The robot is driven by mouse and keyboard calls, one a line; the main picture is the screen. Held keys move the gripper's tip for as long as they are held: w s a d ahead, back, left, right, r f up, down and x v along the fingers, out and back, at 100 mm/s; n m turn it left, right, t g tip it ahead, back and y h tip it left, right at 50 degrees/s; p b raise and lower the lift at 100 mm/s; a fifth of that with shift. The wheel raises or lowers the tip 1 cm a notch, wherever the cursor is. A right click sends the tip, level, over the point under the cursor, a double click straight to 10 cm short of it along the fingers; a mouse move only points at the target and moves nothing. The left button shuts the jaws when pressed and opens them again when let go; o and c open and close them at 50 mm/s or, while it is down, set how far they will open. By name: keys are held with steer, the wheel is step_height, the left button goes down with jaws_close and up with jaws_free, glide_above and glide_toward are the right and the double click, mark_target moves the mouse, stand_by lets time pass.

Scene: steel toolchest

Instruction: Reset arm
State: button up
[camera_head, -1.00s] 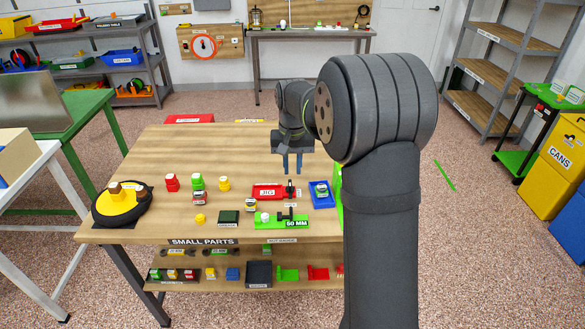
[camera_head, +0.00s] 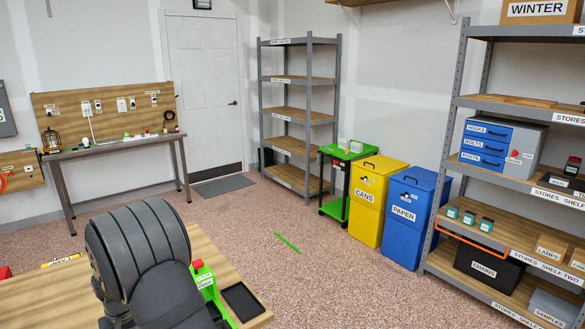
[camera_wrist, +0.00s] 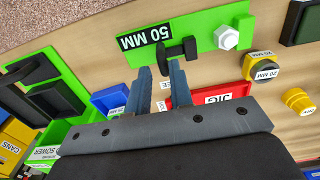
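My gripper (camera_wrist: 159,72) shows in the wrist view with its two fingers apart and nothing held between them. It hangs above the wooden table. Just past the fingertips is a green 50 MM plate (camera_wrist: 157,42) with a black T-shaped piece and a white hex nut (camera_wrist: 227,38) on it. A red JIG block (camera_wrist: 222,95) lies behind the right finger, partly hidden. In the head view my dark arm covers much of the table (camera_head: 50,301), and the gripper is out of sight.
A yellow 20 MM piece (camera_wrist: 262,68) and another yellow piece (camera_wrist: 298,100) lie to the right in the wrist view. In the head view, a yellow CANS bin (camera_head: 372,203), a blue PAPER bin (camera_head: 404,222) and a loaded shelf (camera_head: 470,190) stand right, with open floor between.

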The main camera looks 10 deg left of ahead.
step_height(320, 180, down, 3)
steer(key=shift+r, duration=0.1)
steer(key=shift+s+a, duration=0.2)
steer(key=shift+r, duration=0.1)
stand_by(0.4)
